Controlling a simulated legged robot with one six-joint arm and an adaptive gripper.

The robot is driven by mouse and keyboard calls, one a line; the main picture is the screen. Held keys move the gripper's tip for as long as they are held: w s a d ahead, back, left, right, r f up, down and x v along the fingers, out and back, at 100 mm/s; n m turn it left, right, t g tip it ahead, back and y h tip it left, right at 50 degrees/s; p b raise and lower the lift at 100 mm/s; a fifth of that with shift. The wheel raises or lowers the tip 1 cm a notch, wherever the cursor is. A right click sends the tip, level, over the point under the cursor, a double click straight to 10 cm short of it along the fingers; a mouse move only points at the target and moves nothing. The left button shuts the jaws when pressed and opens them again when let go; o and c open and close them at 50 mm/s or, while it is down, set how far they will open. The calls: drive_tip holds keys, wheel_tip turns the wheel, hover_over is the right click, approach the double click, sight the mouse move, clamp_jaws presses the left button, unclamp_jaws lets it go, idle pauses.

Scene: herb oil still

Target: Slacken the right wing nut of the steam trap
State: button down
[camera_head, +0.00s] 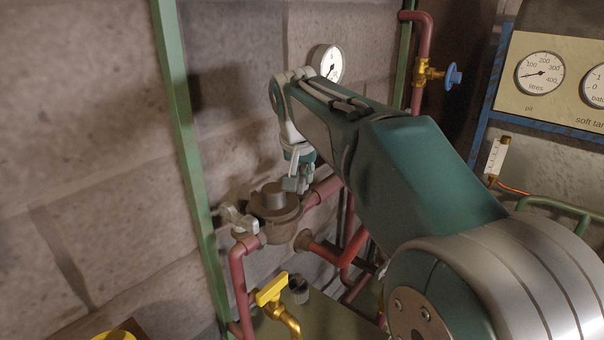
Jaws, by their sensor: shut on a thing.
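The steam trap (275,204) is a round, dark brown metal body with a raised cap, set in the red pipework near the wall. Its left wing nut (238,220) is pale grey and shows clearly on the trap's left side. My gripper (296,184) points down at the trap's right side, with its fingers closed around the right wing nut. The fingers and the wrist hide nearly all of that nut, so its angle cannot be told.
A green upright (186,135) stands left of the trap. Red pipe (239,285) runs below it, with a yellow-handled valve (271,290) in front. A pressure gauge (329,65) is behind my arm. A blue-handled valve (453,75) and dial panel are at right.

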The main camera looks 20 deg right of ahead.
drive_tip(key=n+y, duration=0.1)
drive_tip(key=n, duration=0.2)
drive_tip(key=n+y, duration=0.1)
drive_tip(key=n, duration=0.2)
drive_tip(key=shift+d+n+t, duration=0.1)
drive_tip(key=shift+n+t, duration=0.2)
drive_tip(key=n+g+y, duration=0.1)
drive_tip(key=n+y, duration=0.1)
drive_tip(key=n, duration=0.3)
drive_tip(key=shift+w, duration=0.1)
drive_tip(key=shift+n, duration=0.3)
drive_tip(key=c, duration=0.6)
unclamp_jaws()
drive_tip(key=shift+c, duration=0.2)
drive_tip(key=v, duration=1.2)
drive_tip(key=shift+w+d+f, duration=0.1)
drive_tip(key=shift+f, duration=0.05)
